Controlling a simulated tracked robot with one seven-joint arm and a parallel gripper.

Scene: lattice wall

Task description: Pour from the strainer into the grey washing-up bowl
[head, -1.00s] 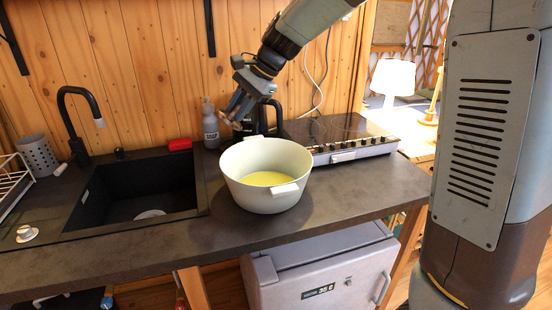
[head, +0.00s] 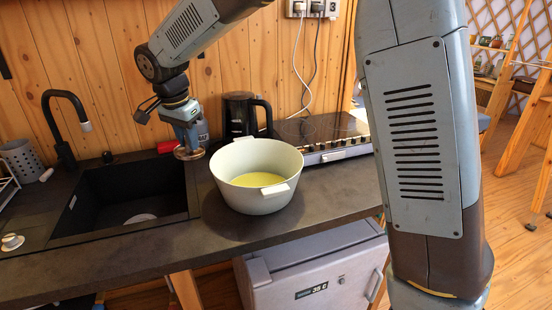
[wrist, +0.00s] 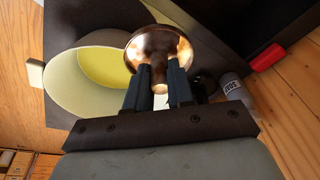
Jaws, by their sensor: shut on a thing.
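The grey washing-up bowl (head: 238,197) stands on the dark worktop, pale with tab handles and a yellow patch inside its bottom. It shows at left in the wrist view (wrist: 62,90). My gripper (head: 187,140) points down, left of the bowl and near the sink's right edge. In the wrist view my gripper (wrist: 160,80) is shut on a small round copper-coloured strainer (wrist: 158,45). The strainer (head: 189,153) also shows below the fingers in the head view, beside the bowl's rim and not over its opening. What the strainer holds, I cannot tell.
The black sink (head: 120,200) lies left of the bowl. A black kettle (head: 243,115) and a hob (head: 320,135) stand behind and right. A grey bottle (head: 203,133) is behind my gripper. A red item (head: 167,147) lies at the sink's back.

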